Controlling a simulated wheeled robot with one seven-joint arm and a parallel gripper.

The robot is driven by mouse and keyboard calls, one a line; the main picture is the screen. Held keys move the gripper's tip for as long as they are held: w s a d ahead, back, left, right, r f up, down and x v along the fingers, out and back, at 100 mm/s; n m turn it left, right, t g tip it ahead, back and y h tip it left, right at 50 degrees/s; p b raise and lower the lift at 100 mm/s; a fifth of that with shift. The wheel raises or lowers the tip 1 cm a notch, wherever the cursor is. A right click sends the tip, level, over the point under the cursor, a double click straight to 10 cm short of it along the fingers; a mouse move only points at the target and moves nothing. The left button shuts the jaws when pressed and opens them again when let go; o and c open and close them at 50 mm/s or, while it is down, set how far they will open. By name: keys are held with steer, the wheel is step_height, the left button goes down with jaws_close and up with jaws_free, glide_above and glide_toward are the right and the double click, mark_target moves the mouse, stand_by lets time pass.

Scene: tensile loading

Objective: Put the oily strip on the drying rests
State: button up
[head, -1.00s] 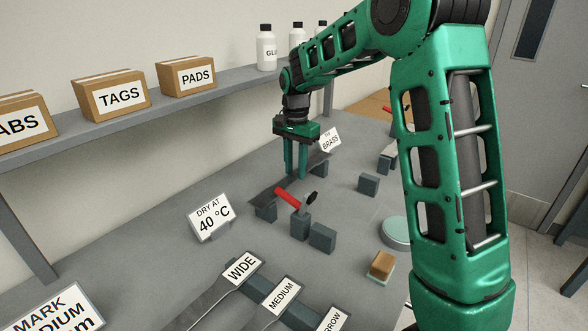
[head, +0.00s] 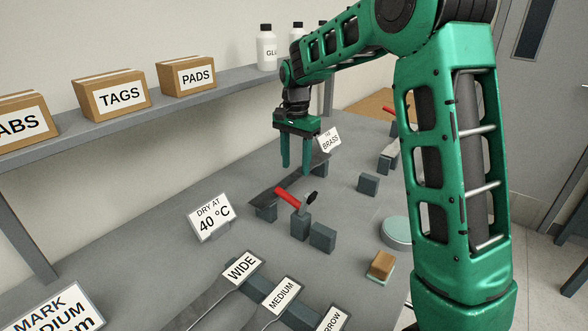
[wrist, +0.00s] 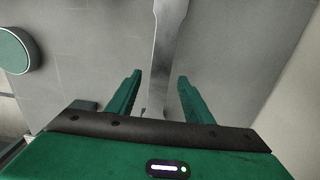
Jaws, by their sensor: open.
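A grey metal strip (head: 268,194) lies across two low dark blocks, the front one (head: 266,213) and the back one (head: 321,168), behind the "DRY AT 40 °C" sign (head: 210,218). My gripper (head: 296,170) is over the strip, fingers pointing down, spread apart and empty. In the wrist view the strip (wrist: 165,50) runs lengthwise below and between the parted fingertips of my gripper (wrist: 159,76), with a wide end at the top and a narrower middle. I cannot tell whether the strip is oily.
A red and black tool (head: 288,199) rests by small blocks (head: 322,237). A lone block (head: 368,183), a pale green round dish (head: 396,232) and a brown-topped block (head: 382,264) stand to the right. A BRASS sign (head: 329,140) stands behind.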

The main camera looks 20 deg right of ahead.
mark_target(296, 175)
step_height(296, 175, up, 10)
steer(key=s+d+n, duration=0.1)
steer(key=s+d, duration=0.7)
steer(key=s, duration=0.3)
steer(key=s+d+f+n, duration=0.1)
steer(key=s+d+f, duration=0.1)
steer(key=s, duration=0.8)
steer(key=s+d+f+n, duration=0.1)
steer(key=s+f, duration=0.3)
steer(key=s, duration=0.6)
steer(key=s+d+f+n, duration=0.1)
steer(key=s+f, duration=0.3)
steer(key=s, duration=0.6)
steer(key=shift+d+n, duration=0.4)
steer(key=shift+d, duration=0.4)
